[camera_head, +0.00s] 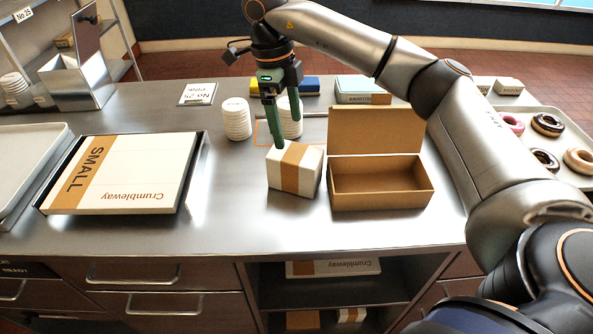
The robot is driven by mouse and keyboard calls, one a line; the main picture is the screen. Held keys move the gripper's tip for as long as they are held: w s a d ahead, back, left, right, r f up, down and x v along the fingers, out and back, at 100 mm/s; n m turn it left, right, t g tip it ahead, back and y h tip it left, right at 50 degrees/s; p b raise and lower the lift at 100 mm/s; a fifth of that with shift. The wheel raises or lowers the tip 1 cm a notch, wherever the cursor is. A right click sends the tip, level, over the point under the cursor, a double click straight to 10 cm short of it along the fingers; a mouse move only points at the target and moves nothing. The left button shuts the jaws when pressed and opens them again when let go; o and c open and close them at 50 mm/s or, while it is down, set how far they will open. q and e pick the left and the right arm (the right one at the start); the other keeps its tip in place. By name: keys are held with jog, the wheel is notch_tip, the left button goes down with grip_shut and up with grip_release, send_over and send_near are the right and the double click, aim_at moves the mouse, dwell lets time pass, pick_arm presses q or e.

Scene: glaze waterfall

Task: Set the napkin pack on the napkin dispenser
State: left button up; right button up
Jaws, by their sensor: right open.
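A white block with a tan band, which looks like the napkin pack (284,178), rests on the steel counter near the middle. My right gripper (288,133) points down at the pack's back edge, open, with its green fingers spread. One fingertip is very close to the pack's top edge; I cannot tell if it touches. An open tan box with a raised lid (376,131) stands just right of the pack and looks empty. A metal holder with an upright plate (78,82) stands at the back left; I cannot tell which of these is the napkin dispenser. My left gripper is out of view.
Stacks of white round items (236,120) stand behind the pack, one partly behind my gripper. A tray with flat "SMALL" boxes (125,172) fills the left. A doughnut tray (553,167) is at the right, behind my arm. The front counter strip (270,232) is clear.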

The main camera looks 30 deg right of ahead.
aim_at(294, 153)
jog(key=f, duration=0.4)
jog(key=s+f, duration=0.1)
jog(key=f, duration=0.2)
jog(key=shift+d, duration=0.4)
jog(key=shift+s+d+f+p, duration=0.1)
jog(key=shift+d+f+p, duration=0.2)
jog(key=shift+f, duration=1.05)
jog(key=shift+s+d+f+p, duration=0.1)
jog(key=shift+f+p, duration=0.3)
jog(key=shift+f, duration=0.9)
jog(key=shift+c, duration=0.2)
jog(key=shift+r, duration=0.1)
jog(key=c, duration=1.3)
